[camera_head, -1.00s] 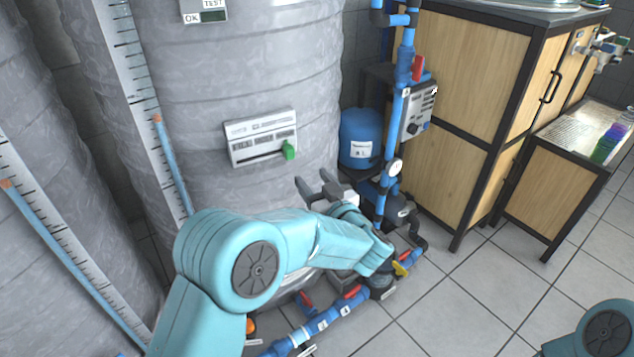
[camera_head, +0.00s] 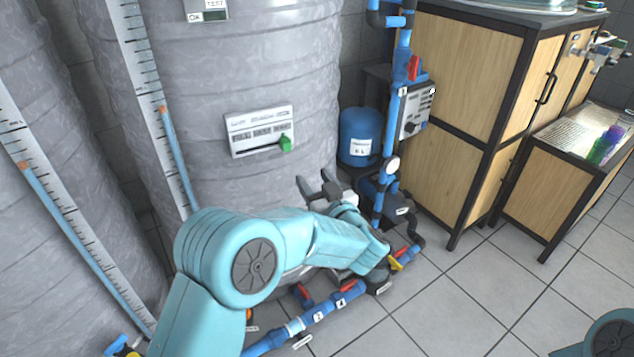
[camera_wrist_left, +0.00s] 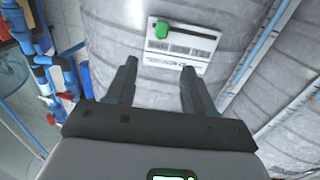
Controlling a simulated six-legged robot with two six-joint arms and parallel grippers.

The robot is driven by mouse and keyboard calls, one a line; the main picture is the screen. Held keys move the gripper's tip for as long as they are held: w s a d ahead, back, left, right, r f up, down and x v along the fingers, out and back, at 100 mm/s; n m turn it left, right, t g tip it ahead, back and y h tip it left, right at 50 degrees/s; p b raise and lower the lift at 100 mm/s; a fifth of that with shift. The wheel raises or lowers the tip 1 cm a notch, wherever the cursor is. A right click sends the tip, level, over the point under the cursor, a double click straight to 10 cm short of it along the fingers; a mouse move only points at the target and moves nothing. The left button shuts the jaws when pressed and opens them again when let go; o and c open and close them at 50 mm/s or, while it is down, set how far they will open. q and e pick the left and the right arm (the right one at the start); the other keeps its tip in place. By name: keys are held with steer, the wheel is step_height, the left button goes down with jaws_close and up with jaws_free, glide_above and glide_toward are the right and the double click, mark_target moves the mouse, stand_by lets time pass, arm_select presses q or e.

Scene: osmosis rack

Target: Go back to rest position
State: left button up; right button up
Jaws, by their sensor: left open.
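My left arm comes in from the lower left in the head view and bends over the blue pipes. Its gripper (camera_head: 318,188) is open and empty, its two dark fingers pointing up and left toward the grey tank (camera_head: 230,60). In the left wrist view the open fingers (camera_wrist_left: 158,85) show with nothing between them. Beyond them is a white panel (camera_wrist_left: 180,48) with a green slider (camera_wrist_left: 162,29) on the tank. The same panel (camera_head: 258,131) shows in the head view, apart from the gripper. Only a teal joint of my right arm shows at the lower right; its gripper is out of view.
Blue pipes (camera_head: 318,316) with red and yellow valve handles run along the floor below my left arm. A blue vessel (camera_head: 359,133) and control box (camera_head: 415,112) stand behind. A wooden cabinet (camera_head: 455,110) is at the right. The tiled floor (camera_head: 470,300) in front is clear.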

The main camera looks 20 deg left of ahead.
stand_by(0.5)
arm_select(q)
steer(key=s+a+f+m+g+h, duration=0.1)
steer(key=s+a+f+m+g, duration=0.15)
steer(key=a+f, duration=0.9)
steer(key=s+d+f+m+h, duration=0.1)
steer(key=s+d+f+h, duration=0.2)
steer(key=f, duration=0.4)
steer(key=s+f+m+h, duration=0.2)
steer(key=s+f+h, duration=0.15)
steer(key=f, duration=0.35)
steer(key=s+d+f+m+g+h, duration=0.1)
steer(key=s+d+f+g+h, duration=0.25)
steer(key=s, duration=0.35)
steer(key=s+d+f+g+h, duration=0.2)
steer(key=s+d+f, duration=0.3)
steer(key=s, duration=0.2)
steer(key=s+d+g+h, duration=0.3)
steer(key=s+d+g, duration=0.25)
steer(key=s, duration=0.85)
step_height(320, 180, up, 20)
steer(key=p, duration=2.1)
steer(key=shift+w+d+r, duration=0.2)
steer(key=shift+w+d, duration=0.1)
